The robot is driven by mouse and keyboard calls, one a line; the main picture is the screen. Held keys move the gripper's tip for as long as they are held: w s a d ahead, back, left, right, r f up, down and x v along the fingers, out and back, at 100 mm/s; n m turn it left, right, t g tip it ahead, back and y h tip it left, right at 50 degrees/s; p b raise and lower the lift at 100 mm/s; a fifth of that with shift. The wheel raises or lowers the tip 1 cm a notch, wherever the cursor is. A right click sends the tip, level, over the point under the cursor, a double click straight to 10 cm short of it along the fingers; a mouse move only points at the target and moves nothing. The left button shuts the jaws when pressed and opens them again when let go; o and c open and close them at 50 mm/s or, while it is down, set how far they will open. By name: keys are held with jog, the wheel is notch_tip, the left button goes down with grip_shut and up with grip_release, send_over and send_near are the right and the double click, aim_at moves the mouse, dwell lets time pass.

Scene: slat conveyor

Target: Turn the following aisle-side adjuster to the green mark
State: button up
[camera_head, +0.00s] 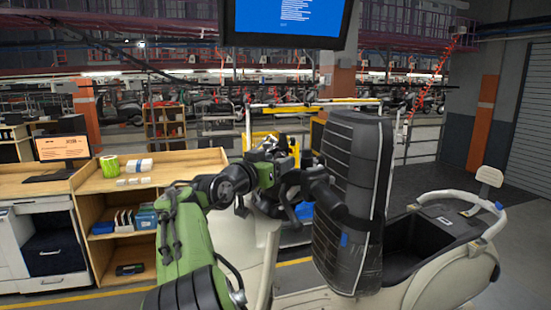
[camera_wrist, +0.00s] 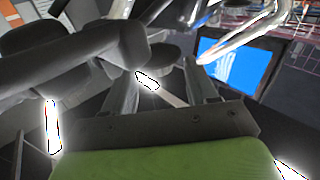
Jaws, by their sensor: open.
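A cream scooter (camera_head: 430,268) stands close in front of me, with its black seat (camera_head: 372,150) tipped up and the dark bay below it open. My green and black arm reaches toward the near side of the upright seat. In the wrist view my gripper (camera_wrist: 162,78) is open, its two grey fingers apart. Dark rounded parts lie just beyond and left of the fingertips; I cannot tell which of them, if any, is the adjuster, or whether the fingers touch them. I cannot make out a green mark in either view.
A wooden workbench (camera_head: 108,183) with a monitor (camera_head: 62,147) and green tape roll (camera_head: 110,166) stands at left. A blue-screened display (camera_head: 285,18) hangs above. The scooter's chrome-like rail (camera_wrist: 240,38) crosses the upper right of the wrist view. Dark floor is clear at right.

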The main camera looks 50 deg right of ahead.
jog(key=shift+c, duration=0.3)
jog(key=c, duration=1)
jog(key=shift+w+g+p, duration=0.1)
jog(key=shift+g+p, duration=0.3)
jog(key=shift+p, duration=0.25)
jog(key=shift+r+m+g+p, duration=0.1)
jog(key=shift+m+g+p, duration=0.3)
jog(key=shift+p, duration=0.1)
jog(key=shift+w+m+g+h+p, duration=0.3)
jog(key=shift+m+g+p, duration=0.5)
jog(key=shift+g, duration=0.4)
jog(key=shift+w+m+g, duration=0.15)
jog(key=shift+m+g, duration=1.15)
jog(key=shift+g, duration=0.8)
jog(key=shift+w+f+m+g+y, duration=0.1)
jog(key=shift+f+m+g+y, duration=0.1)
jog(key=shift+m+g+y, duration=0.4)
